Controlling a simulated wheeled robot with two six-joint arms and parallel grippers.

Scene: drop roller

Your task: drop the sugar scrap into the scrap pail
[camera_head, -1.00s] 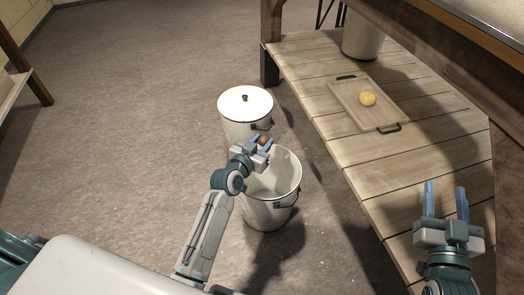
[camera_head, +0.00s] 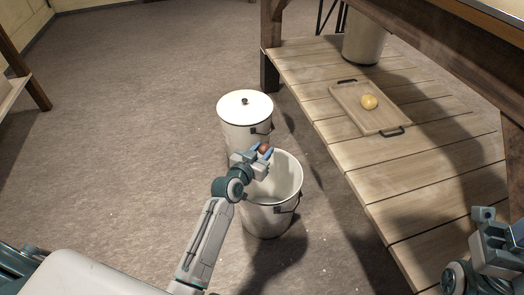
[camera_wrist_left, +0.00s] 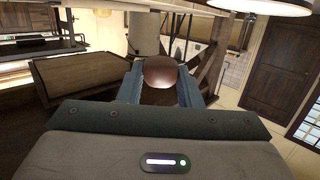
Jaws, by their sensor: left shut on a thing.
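The sugar scrap looks to be the small reddish-brown round lump (camera_head: 264,148). My left gripper (camera_head: 262,152) is shut on it, and the lump shows between the blue fingers in the left wrist view (camera_wrist_left: 160,72). The open white pail (camera_head: 268,217), which looks to be the scrap pail, stands on the floor. In the head view the left gripper overlaps the pail's far left rim; its height above the rim is hard to tell. My right gripper (camera_head: 490,224) is at the right edge, and its fingers show too poorly to tell open from shut.
A lidded white pail (camera_head: 245,107) stands just behind the open one. A low wooden shelf (camera_head: 420,165) on the right bears a wooden tray (camera_head: 372,119) with a yellow lump (camera_head: 369,102), and a pale bin (camera_head: 362,40) at the back. The floor at left is clear.

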